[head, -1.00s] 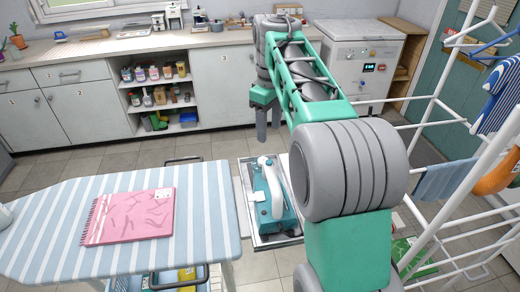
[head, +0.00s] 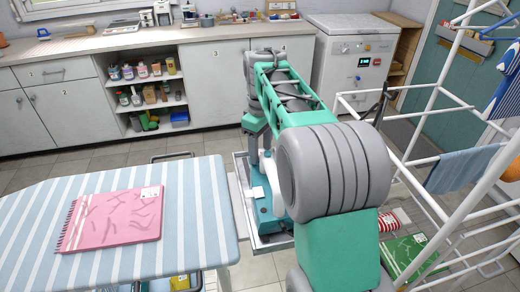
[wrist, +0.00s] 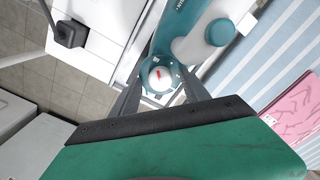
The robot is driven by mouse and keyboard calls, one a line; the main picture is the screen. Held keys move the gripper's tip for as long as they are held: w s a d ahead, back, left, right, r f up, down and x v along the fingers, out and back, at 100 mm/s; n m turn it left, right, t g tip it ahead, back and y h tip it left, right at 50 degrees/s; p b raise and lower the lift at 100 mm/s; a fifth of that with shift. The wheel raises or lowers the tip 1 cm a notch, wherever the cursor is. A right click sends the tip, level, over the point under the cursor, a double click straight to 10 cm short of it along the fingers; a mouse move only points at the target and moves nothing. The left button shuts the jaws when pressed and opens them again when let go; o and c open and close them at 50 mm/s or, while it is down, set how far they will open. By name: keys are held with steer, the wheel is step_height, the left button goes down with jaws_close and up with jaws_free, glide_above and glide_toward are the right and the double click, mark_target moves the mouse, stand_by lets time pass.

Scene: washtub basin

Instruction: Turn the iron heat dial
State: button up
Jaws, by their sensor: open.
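The teal and white iron (head: 264,207) rests on a metal-rimmed tray (head: 242,213) to the right of the ironing board, partly hidden by my arm. In the wrist view the iron's teal body (wrist: 184,25) and rounded white part (wrist: 205,38) show close up. The round white heat dial (wrist: 160,77) carries a red mark. My gripper (wrist: 160,80) is open, with one dark finger on each side of the dial. Whether the fingers touch it cannot be told. In the head view my gripper (head: 260,150) points down over the far end of the iron.
A striped ironing board (head: 200,205) with a pink notebook (head: 112,218) lies to the left. A white drying rack (head: 440,165) with a blue cloth (head: 462,170) stands close on the right. Cabinets (head: 60,112) and a white appliance (head: 350,75) line the back.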

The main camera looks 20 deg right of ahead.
steer(key=shift+f, duration=0.1)
jaws_close()
stand_by(0.6)
